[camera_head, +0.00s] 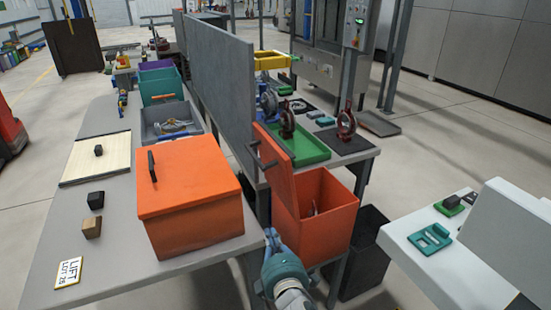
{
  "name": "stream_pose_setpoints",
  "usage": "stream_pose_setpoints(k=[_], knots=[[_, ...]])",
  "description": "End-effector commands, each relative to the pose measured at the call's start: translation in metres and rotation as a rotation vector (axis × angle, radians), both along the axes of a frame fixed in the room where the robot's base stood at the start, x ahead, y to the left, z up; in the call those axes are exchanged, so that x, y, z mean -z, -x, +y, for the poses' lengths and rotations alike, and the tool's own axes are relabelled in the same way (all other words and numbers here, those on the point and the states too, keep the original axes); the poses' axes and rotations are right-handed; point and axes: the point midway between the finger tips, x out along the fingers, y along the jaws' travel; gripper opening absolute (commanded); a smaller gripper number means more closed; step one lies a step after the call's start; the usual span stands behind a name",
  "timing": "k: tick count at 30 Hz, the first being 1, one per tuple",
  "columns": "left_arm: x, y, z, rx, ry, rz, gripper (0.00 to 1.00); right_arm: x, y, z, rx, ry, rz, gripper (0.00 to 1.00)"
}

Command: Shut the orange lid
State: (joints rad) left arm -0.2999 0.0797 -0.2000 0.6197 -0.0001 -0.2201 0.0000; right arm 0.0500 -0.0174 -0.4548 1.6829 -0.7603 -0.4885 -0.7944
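An orange bin (330,215) stands right of the grey partition. Its orange lid (278,170) is raised, tilted up on the bin's left side, with a dark bar handle (262,158) on its left face. The bin's opening is uncovered, and a small pale item shows inside. A second orange box (200,235), on the table at the left, has its lid down with a dark handle on top. My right gripper (271,238) is low in the middle, between the two boxes and below the raised lid; its fingers are too small to read. My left gripper is not in view.
The tall grey partition (222,85) runs behind the boxes. A grey bin (172,120) with tools stands behind the closed box. A green tray (308,148) is just behind the open bin. A white table (440,285) stands at the right.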

Motion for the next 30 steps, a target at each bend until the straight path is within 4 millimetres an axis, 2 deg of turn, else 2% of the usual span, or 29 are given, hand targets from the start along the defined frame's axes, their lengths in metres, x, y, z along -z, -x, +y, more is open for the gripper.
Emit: stream_pose_setpoints(k=[1, 3, 6, 7, 9, 14, 26, 30], knots=[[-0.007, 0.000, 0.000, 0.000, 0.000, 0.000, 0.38, -0.046, -0.004, 0.004, -0.003, 0.037, -0.073, 0.00], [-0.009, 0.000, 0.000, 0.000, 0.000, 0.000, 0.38, -0.089, -0.005, 0.005, 0.000, 0.087, -0.149, 0.00], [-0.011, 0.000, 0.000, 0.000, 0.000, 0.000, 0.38, -0.129, -0.004, 0.006, 0.006, 0.130, -0.219, 0.00], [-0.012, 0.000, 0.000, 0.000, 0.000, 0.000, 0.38, -0.136, -0.004, 0.006, 0.008, 0.139, -0.232, 0.00], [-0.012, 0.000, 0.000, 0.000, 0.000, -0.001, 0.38, -0.145, -0.005, 0.006, 0.011, 0.151, -0.248, 0.00], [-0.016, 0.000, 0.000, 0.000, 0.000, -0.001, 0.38, -0.149, -0.021, 0.008, 0.013, 0.153, -0.252, 0.00], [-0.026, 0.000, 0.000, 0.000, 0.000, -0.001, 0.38, -0.151, -0.102, 0.016, 0.011, 0.151, -0.250, 0.00], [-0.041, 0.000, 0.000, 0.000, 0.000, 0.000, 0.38, -0.156, -0.110, -0.005, 0.012, 0.152, -0.247, 0.00]])
